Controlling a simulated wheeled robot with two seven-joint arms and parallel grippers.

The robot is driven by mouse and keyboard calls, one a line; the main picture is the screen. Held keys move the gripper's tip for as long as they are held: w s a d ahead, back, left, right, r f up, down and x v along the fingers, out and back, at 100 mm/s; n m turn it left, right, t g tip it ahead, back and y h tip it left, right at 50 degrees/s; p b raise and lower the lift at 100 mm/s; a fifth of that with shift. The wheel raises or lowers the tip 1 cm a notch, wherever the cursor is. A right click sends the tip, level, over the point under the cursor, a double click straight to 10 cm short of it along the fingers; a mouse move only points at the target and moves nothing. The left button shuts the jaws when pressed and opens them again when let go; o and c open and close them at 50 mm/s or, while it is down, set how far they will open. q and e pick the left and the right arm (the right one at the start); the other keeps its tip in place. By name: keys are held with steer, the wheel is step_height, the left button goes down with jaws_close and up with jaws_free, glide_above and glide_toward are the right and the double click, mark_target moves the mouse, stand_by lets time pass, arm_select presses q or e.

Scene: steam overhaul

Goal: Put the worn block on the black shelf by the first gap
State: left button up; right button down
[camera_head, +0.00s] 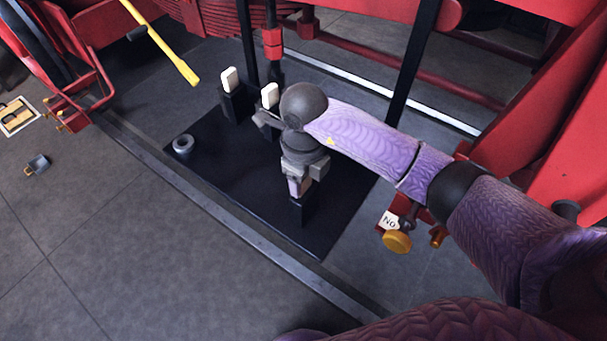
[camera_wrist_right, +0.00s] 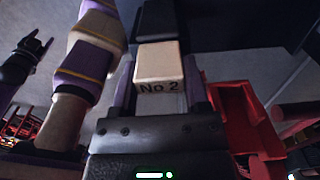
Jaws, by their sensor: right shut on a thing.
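A beige block marked "No 2" (camera_wrist_right: 162,68) is between the fingers of my right gripper (camera_head: 302,174). The gripper is shut on it and points down. The block (camera_head: 300,187) shows at the top of a black post (camera_head: 303,210) near the front of a black board (camera_head: 220,172). I cannot tell whether it touches the post. Whether this is the worn block does not show. A dark pronged shape (camera_wrist_right: 28,58) at the left of the right wrist view looks like my left gripper; its opening is unclear. No shelf is clearly identifiable.
Two white blocks (camera_head: 230,78) stand on black posts farther back; my right arm passes close to one (camera_head: 270,95). A grey ring (camera_head: 183,145) is at the board's left. A small grey part (camera_head: 37,164) lies on open floor. Red machinery (camera_head: 545,100) and dark uprights border the work area.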

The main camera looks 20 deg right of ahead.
steer(key=shift+c, duration=0.4)
jaws_free()
steer(key=shift+f, duration=0.1)
step_height(320, 180, up, 12)
steer(key=p, duration=0.1)
